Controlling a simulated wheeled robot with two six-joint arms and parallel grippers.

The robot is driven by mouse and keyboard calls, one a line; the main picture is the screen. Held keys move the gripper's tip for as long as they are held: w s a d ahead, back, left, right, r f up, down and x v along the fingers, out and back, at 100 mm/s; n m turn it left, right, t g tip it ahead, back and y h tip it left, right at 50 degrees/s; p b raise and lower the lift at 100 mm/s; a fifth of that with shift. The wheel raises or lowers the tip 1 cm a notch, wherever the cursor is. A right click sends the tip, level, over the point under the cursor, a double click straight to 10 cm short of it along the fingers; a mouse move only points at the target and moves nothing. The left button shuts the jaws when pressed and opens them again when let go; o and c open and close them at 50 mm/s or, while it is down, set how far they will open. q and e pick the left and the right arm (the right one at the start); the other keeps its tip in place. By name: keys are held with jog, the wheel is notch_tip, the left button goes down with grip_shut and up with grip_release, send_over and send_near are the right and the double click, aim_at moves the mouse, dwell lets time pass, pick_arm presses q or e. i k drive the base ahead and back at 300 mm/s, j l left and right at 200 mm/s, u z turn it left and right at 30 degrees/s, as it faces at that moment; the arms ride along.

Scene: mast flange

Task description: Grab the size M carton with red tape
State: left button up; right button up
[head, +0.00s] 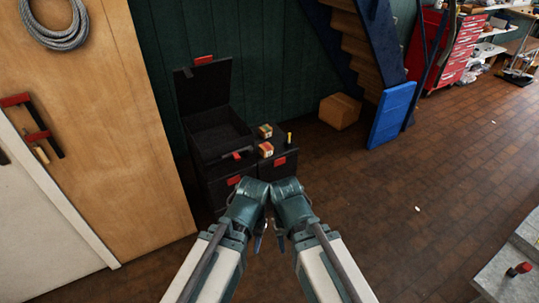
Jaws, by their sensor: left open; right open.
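Two small cartons stand on the black boxes below the green wall: a rear one (265,131) and a front one (266,150). Both look tan with reddish or orange markings; size marks and tape colour are too small to tell. A larger plain brown carton (340,111) sits on the floor by the stairs, with no red tape visible. My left gripper (258,243) and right gripper (281,243) are close together at the lower middle, in front of the black boxes. Both are open and empty, apart from the cartons.
An open black case (218,136) stands left of the small cartons, its lid raised. A small dark bottle-like item (289,138) stands right of them. A blue panel (391,115) leans by the stairs (357,45). The brick floor (400,200) at right is mostly clear.

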aim_at(265, 149)
jog(key=i+z, duration=0.25)
jog(key=i, duration=0.25)
jog(key=i+j+z, duration=0.25)
jog(key=i, duration=0.25)
jog(key=i+j+z, duration=0.25)
jog(key=i, duration=0.25)
